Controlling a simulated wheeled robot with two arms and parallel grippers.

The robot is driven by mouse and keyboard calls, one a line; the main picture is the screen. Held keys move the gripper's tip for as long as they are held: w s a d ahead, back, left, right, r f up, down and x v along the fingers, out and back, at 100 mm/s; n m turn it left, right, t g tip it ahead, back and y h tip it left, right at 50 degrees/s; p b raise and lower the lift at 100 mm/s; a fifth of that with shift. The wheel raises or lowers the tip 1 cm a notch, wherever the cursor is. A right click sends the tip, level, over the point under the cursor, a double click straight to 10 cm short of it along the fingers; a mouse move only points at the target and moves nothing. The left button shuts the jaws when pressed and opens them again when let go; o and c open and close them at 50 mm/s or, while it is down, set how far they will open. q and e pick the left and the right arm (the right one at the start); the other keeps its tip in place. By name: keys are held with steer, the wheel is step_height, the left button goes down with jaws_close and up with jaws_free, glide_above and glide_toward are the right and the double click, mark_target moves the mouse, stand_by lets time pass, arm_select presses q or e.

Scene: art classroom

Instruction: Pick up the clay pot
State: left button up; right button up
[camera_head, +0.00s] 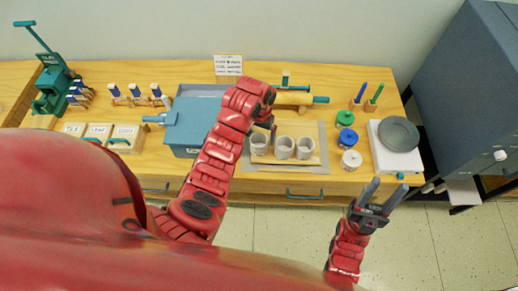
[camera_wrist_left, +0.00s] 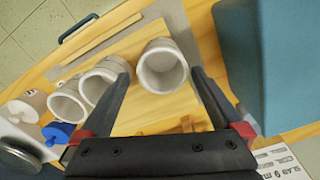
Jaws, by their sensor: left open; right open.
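Three pale grey clay pots stand in a row on a wooden board. The leftmost pot in the head view (camera_head: 259,144) is the one nearest the teal box. In the left wrist view that pot (camera_wrist_left: 163,66) shows its open mouth between the fingertips of my left gripper (camera_wrist_left: 160,74), which is open and empty. I cannot tell whether the fingers touch it. The middle pot (camera_head: 283,148) and right pot (camera_head: 305,148) stand beside it. In the head view the left wrist hides most of that gripper. My right gripper (camera_head: 389,185) is open and empty over the floor.
The teal box (camera_head: 190,125) stands close left of the pots. Green, blue and white jars (camera_head: 350,160) stand to the right, with a white scale (camera_head: 396,153) beyond. A rolling pin (camera_head: 296,98) lies behind. A grey cabinet (camera_head: 475,85) stands at far right.

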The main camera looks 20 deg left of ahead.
mark_target(259, 144)
arm_select(q)
steer(key=shift+f, duration=0.45)
steer(key=shift+a+f+p, duration=0.1)
steer(key=shift+f+p, duration=0.3)
step_height(259, 144, down, 3)
steer(key=shift+s+a+r+p, duration=0.1)
steer(key=shift+p, duration=0.9)
steer(key=shift+f, duration=0.75)
steer(key=c, duration=1.4)
steer(key=shift+r, duration=0.15)
